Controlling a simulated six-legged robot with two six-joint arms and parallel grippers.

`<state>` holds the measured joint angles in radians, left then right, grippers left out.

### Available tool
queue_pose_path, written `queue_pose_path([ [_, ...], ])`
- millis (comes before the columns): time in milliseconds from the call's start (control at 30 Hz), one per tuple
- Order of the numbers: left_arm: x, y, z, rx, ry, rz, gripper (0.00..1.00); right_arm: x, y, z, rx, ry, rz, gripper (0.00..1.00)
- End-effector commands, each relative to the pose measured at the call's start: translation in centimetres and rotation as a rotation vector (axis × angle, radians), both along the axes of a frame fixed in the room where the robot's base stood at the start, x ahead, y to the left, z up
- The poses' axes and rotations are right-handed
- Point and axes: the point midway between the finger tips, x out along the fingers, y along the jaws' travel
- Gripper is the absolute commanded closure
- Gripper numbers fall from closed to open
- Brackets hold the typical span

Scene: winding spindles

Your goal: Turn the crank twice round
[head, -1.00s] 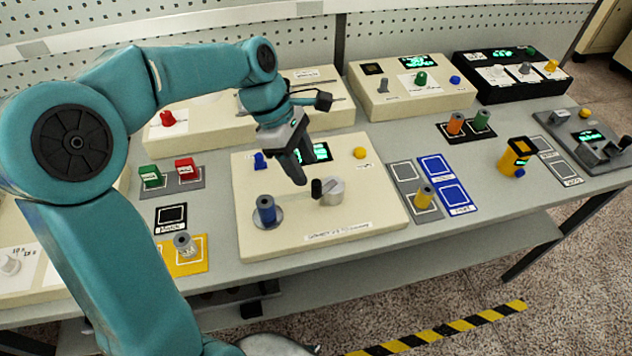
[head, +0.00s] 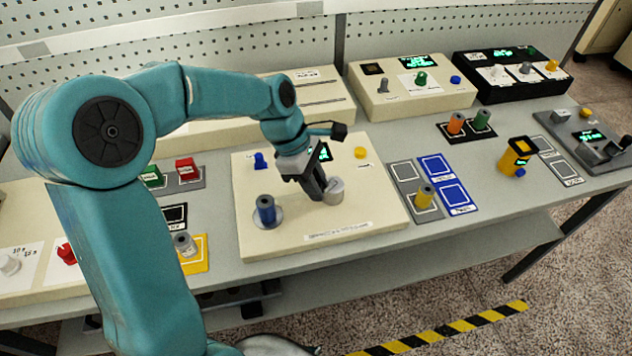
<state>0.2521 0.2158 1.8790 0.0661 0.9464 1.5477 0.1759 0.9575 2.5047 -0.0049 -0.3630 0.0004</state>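The crank's silver round hub (head: 334,190) stands on the cream winding box (head: 370,215), right of a blue spool (head: 266,210) on its round plate. My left gripper (head: 317,193) points down right beside the hub's left side, where the crank's black knob is. The fingers hide the knob and most of the crank arm. I cannot tell whether they are closed on it. My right gripper is not in view.
A blue switch (head: 260,161), a partly hidden green display and a yellow button (head: 361,153) are on the same box behind the crank. A yellow spool (head: 424,196) stands on a mat to the right. A grey spool (head: 185,244) stands on a yellow mat at front left.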

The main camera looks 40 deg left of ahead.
Motion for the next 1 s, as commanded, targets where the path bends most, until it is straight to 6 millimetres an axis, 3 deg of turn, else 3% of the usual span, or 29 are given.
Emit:
queue_pose_path([
  [667,0.0,0.0,-0.1,-0.001,0.002,-0.029,1.0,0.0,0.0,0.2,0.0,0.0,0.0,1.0],
  [1000,0.3,0.7,0.2,-0.002,0.001,-0.153,1.0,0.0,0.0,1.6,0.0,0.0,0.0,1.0],
])
